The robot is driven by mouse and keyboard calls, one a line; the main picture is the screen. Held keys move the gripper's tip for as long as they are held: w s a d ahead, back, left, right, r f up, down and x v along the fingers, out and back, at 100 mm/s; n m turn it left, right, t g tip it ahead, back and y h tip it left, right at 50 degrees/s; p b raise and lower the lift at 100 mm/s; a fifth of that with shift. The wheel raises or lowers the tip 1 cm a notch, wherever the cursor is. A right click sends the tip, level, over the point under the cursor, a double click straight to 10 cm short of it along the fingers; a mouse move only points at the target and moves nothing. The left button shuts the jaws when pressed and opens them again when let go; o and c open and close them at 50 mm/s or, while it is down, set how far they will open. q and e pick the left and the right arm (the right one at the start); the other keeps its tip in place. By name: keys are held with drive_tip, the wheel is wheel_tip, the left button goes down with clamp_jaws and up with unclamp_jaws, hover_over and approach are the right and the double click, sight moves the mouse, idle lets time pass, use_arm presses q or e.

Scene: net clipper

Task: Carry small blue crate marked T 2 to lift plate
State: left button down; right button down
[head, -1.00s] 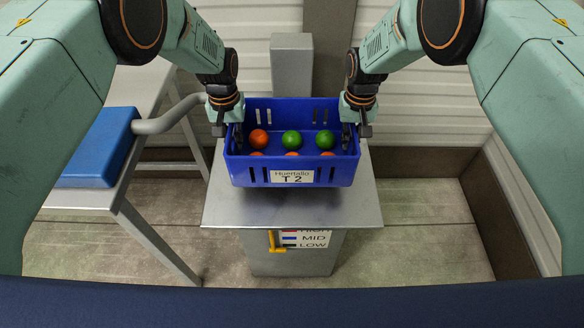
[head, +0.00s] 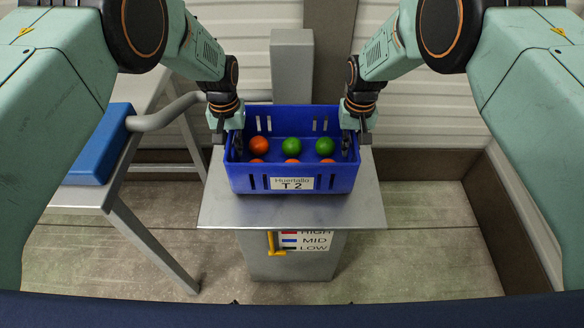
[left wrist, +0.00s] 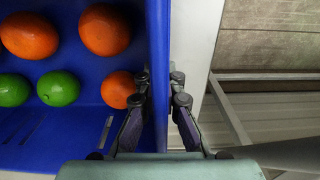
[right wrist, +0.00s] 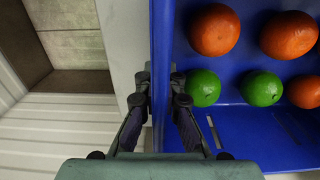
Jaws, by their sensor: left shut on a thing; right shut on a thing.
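The small blue crate (head: 243,178) marked T 2 holds several orange and green fruits and looks upright over the lift plate (head: 290,211), a flat grey metal plate. I cannot tell whether the crate's underside touches the plate. My left gripper (head: 238,146) is shut on the crate's left side wall; the left wrist view shows its fingers (left wrist: 160,100) on both sides of that wall. My right gripper (head: 347,146) is shut on the right side wall; the right wrist view shows the same grip (right wrist: 163,100).
A grey post (head: 292,65) stands behind the plate. Under the plate, a pedestal carries a yellow lever (head: 275,243) beside a HIGH, MID, LOW label (head: 310,240). A grey table with a blue box (head: 97,145) stands to the left. Floor is free to the right.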

use_arm(q)
drive_tip(key=shift+f, duration=0.2)
use_arm(e)
drive_tip(key=shift+f, duration=0.2)
use_arm(q)
drive_tip(key=c, duration=1.9)
unclamp_jaws()
drive_tip(key=shift+f, duration=0.1)
use_arm(e)
drive_tip(key=c, duration=1.9)
unclamp_jaws()
drive_tip(key=shift+f, duration=0.1)
use_arm(q)
drive_tip(key=o, duration=0.4)
use_arm(e)
drive_tip(key=o, duration=0.4)
use_arm(q)
wheel_tip(320, 180, up, 12)
drive_tip(key=shift+f, duration=0.1)
drive_tip(key=shift+r, duration=0.2)
use_arm(e)
drive_tip(key=shift+r, duration=0.2)
wheel_tip(320, 180, up, 12)
drive_tip(key=shift+f, duration=0.1)
use_arm(q)
drive_tip(key=shift+s, duration=0.1)
use_arm(e)
drive_tip(key=shift+s, duration=0.1)
